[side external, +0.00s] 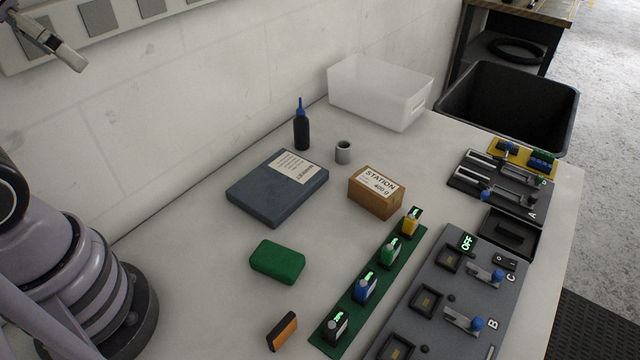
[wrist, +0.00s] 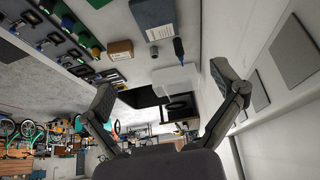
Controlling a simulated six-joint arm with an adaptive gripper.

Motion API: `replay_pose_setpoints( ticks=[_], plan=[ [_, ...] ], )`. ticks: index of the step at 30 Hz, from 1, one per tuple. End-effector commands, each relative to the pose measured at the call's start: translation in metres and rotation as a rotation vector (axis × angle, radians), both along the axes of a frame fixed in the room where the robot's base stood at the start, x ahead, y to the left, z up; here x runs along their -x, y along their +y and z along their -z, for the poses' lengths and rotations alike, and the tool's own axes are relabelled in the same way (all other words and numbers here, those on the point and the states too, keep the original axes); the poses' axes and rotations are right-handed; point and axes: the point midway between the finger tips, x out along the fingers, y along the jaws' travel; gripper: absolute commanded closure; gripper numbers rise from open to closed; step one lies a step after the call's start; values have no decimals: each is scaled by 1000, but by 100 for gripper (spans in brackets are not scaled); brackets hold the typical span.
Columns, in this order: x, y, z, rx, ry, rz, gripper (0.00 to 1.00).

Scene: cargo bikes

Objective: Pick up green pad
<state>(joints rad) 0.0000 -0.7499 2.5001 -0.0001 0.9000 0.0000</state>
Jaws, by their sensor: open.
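The green pad (side external: 278,262) is a rounded green block lying flat on the pale worktop, left of the row of small coloured devices. In the wrist view, a green piece at the top edge (wrist: 98,3) looks like this pad, mostly cut off. My gripper (wrist: 165,88) is open and empty, its two fingers spread wide. In the side view, part of it shows at the top left (side external: 58,45), high above the worktop and well away from the pad.
A dark blue box (side external: 262,198) lies behind the pad; a cardboard box (side external: 371,204) is to its right. An orange-black block (side external: 282,331) lies in front. A black bottle (side external: 301,132), grey cup (side external: 343,153) and white bin (side external: 365,95) stand farther back. Control panels (side external: 424,310) line the right.

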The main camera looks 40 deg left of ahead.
Motion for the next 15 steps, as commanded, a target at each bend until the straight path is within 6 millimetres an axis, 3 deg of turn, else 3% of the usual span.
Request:
replay_pose_setpoints(
  ticks=[10, 15],
  plan=[
    [-3, -3, 4, 17, 31, -1, 4],
    [-19, -23, 28, 153, 233, -19, 4]
  ],
)
